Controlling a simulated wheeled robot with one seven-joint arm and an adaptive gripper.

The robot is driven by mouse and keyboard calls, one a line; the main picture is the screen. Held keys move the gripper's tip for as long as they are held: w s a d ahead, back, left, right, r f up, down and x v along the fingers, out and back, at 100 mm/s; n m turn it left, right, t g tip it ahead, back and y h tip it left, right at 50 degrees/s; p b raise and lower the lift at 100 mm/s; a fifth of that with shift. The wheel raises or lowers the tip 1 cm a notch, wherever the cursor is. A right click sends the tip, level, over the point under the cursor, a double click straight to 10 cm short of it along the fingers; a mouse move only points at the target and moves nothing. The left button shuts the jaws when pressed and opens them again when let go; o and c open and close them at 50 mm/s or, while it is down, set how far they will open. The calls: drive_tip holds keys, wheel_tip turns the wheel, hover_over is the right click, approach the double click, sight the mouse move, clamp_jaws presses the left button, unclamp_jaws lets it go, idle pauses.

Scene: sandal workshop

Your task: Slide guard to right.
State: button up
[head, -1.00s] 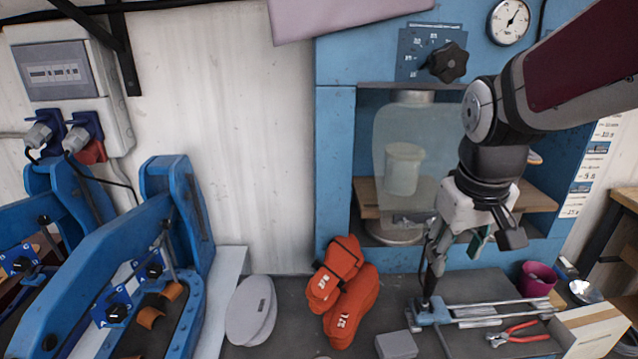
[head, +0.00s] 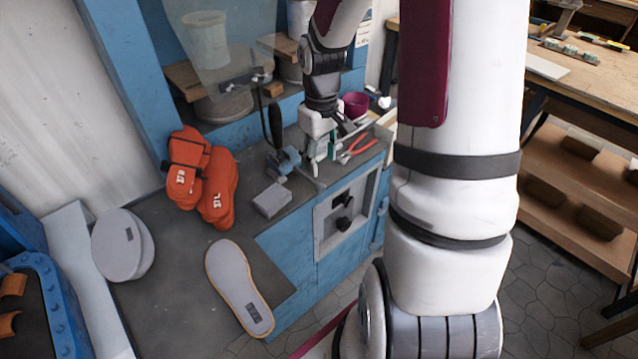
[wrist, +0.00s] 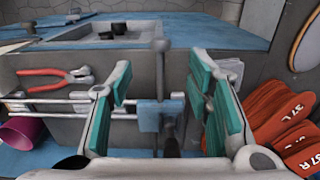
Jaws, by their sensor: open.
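The guard (head: 212,45) is a clear panel hanging in the opening of the blue press, with a small dark latch or handle (head: 240,81) near its lower edge. It is not seen in the wrist view. My gripper (head: 328,143) is at the worktop to the right of and below the guard, apart from it. In the wrist view its teal-padded fingers (wrist: 160,88) are spread wide. A blue clamp block (wrist: 158,113) on metal rods shows between them; whether they touch it I cannot tell. The fingertips are small in the head view.
Beside my gripper are red pliers (head: 358,149) and a purple cup (head: 355,104). A black upright handle (head: 275,125) stands below the guard.

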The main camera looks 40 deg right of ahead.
sight(321, 184)
wheel_tip(321, 184, down, 9)
drive_tip(key=shift+f+b, duration=0.15)
drive_tip(key=shift+b, duration=0.2)
clamp_jaws()
